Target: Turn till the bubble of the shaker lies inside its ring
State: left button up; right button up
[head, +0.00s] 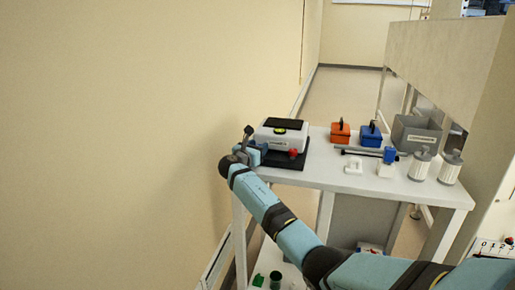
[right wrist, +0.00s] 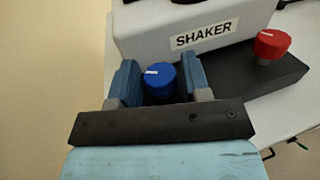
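The shaker (head: 283,137) is a white box with a black top on a dark base at the table's far left end. A small yellow-green round spot, seemingly its bubble level (head: 280,130), shows on it; the bubble and ring are too small to make out. My right gripper (head: 253,151) is at the shaker's left front. A red knob (right wrist: 270,45) sits to the right. My left gripper is out of view.
On the white table (head: 325,175) stand an orange box (head: 340,134), a blue box (head: 370,135), a grey bin (head: 416,134) and two white canisters (head: 420,166). A beige wall (head: 130,140) runs close along the left.

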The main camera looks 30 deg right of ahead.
jog(key=p+v, duration=0.2)
jog(key=v, duration=1.1)
jog(key=shift+s+a, duration=0.2)
jog(key=shift+a, duration=0.15)
jog(key=shift+a, duration=0.1)
